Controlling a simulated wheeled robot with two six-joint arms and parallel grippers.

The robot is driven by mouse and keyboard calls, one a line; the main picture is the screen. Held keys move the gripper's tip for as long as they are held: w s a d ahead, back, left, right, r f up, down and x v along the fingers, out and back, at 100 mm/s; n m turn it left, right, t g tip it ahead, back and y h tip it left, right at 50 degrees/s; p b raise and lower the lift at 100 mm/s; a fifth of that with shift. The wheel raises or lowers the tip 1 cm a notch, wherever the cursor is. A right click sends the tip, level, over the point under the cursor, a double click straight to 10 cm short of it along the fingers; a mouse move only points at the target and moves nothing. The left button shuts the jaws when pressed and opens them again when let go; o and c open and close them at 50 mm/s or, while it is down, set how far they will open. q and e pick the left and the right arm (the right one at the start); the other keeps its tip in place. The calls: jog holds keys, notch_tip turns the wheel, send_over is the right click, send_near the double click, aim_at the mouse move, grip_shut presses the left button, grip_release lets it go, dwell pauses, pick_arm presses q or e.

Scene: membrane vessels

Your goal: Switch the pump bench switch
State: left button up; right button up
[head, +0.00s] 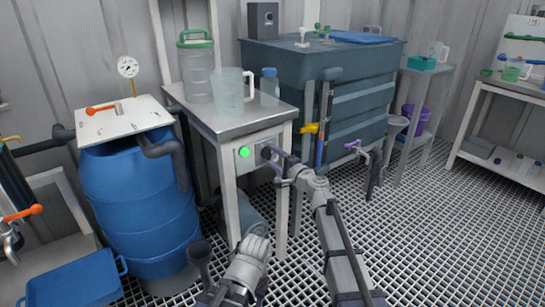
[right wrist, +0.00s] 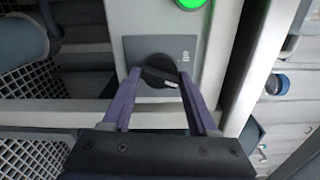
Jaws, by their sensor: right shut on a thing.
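The pump bench (head: 228,118) has a metal top and a white front panel with a lit green lamp (head: 244,152). Beside the lamp is the switch, a round black knob on a grey plate; in the right wrist view the knob (right wrist: 160,70) has a white mark pointing right and slightly down. Small lettering, seemingly "off", is on the plate near it. My right gripper (right wrist: 160,78) has its purple fingers on either side of the knob, shut on it. In the head view, my right gripper (head: 273,158) covers part of the switch. My left gripper's fingers do not show.
On the bench stand a green-lidded canister (head: 196,70), a clear jug (head: 229,92) and a blue-capped bottle (head: 269,86). A blue barrel (head: 140,200) stands left and a large grey tank (head: 355,95) behind right. Open grating floor (head: 440,220) lies to the right.

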jog(key=shift+m, duration=0.8)
jog(key=o, duration=1.3)
jog(key=shift+o, duration=0.2)
jog(key=shift+s, duration=0.1)
jog(key=v, duration=0.7)
jog(key=shift+s+d, duration=0.2)
jog(key=shift+d, duration=0.05)
